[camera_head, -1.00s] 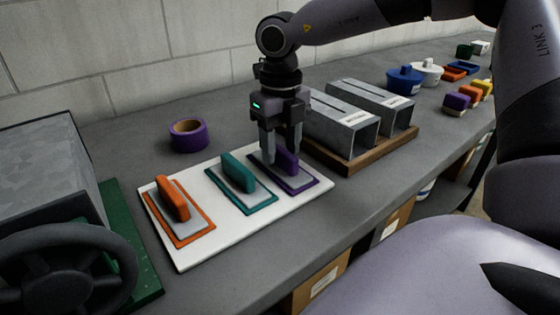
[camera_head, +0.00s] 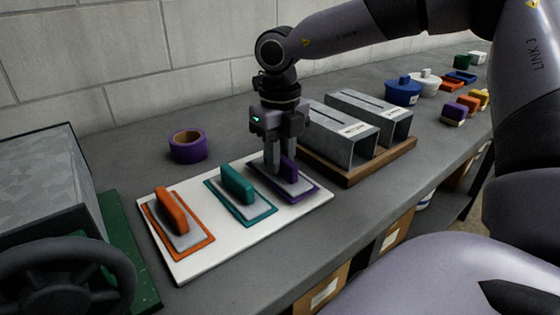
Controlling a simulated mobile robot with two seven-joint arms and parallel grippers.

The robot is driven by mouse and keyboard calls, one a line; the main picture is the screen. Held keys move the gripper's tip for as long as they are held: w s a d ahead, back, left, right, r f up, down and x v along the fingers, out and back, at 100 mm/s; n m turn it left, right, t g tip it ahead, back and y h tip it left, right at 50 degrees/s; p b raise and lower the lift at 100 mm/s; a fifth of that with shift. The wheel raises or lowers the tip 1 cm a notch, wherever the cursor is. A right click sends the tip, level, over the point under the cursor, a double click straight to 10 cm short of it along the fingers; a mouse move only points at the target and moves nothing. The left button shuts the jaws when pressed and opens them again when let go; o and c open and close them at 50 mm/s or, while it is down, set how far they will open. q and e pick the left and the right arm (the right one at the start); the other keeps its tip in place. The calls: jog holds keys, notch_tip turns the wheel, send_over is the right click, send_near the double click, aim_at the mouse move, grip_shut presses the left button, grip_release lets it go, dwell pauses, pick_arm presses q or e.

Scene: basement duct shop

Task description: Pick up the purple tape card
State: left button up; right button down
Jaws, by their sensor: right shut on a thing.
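The purple tape card (camera_head: 306,192) is a grey plate with a purple border and an upright purple handle (camera_head: 290,168). It is at the right end of a white board (camera_head: 205,262) on the grey bench. My right gripper (camera_head: 281,163) points down over it, its fingers shut on the purple handle. The fingers hide part of the handle. The card looks flat on the board; I cannot tell any gap beneath it. My left gripper is not in view.
A teal card (camera_head: 240,192) and an orange card (camera_head: 174,215) share the board. A purple tape roll (camera_head: 188,147) stands behind. Metal duct boxes (camera_head: 345,140) on a wooden tray (camera_head: 362,170) stand close right of my gripper. A handwheel (camera_head: 65,280) is at front left.

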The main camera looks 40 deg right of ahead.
notch_tip(320, 180, up, 19)
jog(key=p, duration=0.2)
jog(key=shift+r, duration=0.15)
jog(key=c, duration=1.8)
grip_release()
jog(key=shift+s, duration=0.1)
grip_shut()
